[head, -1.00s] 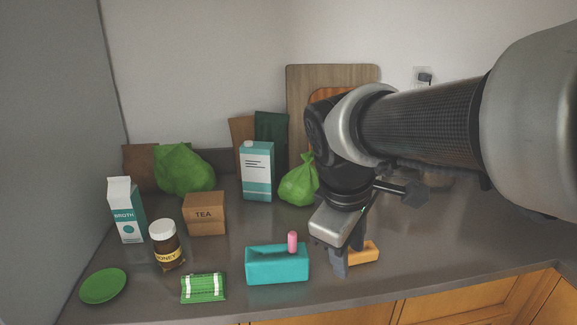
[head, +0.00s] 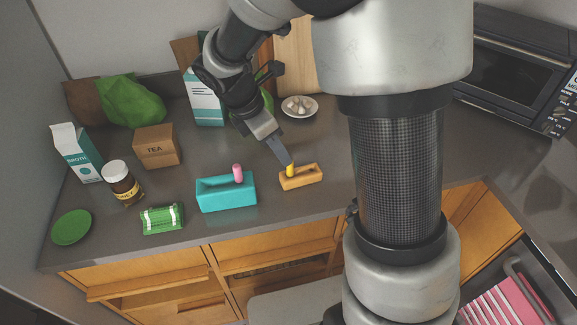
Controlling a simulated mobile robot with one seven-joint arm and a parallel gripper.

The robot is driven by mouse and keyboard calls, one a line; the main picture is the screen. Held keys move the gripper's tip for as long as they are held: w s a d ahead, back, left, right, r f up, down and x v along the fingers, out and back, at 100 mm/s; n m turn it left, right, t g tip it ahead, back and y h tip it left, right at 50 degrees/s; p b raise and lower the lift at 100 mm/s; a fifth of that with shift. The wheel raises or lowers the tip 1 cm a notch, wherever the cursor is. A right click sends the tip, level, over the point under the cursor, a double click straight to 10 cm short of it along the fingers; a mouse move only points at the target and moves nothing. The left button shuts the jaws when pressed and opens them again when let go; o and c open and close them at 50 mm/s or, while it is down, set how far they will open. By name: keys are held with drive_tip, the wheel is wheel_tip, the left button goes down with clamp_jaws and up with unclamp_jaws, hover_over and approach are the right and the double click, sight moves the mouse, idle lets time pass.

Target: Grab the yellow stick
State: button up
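The yellow stick (head: 291,171) stands upright in a small orange-yellow open box (head: 306,179) on the grey counter. My gripper (head: 287,161) reaches down from the upper left, and its fingertips are at the top of the stick. Only one grey finger shows clearly, seen from the side, so I cannot tell whether the fingers are apart or closed on the stick. The lower part of the stick is hidden by the box's front wall.
A teal box (head: 226,197) with a pink stick (head: 238,173) stands left of the orange-yellow box. A garlic plate (head: 299,106) lies behind it. A tea box (head: 157,147), honey jar (head: 121,182) and green pack (head: 162,218) are further left. A microwave (head: 512,77) is at right.

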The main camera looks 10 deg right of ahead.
sight(290, 171)
drive_tip(key=shift+s+d+b+x, duration=0.1)
drive_tip(key=shift+b+x, duration=0.05)
drive_tip(key=shift+x, duration=1.6)
drive_tip(key=shift+s+d+b+x, duration=0.1)
drive_tip(key=shift+d+b+x, duration=0.05)
drive_tip(key=shift+x, duration=1.6)
drive_tip(key=shift+r, duration=0.1)
clamp_jaws()
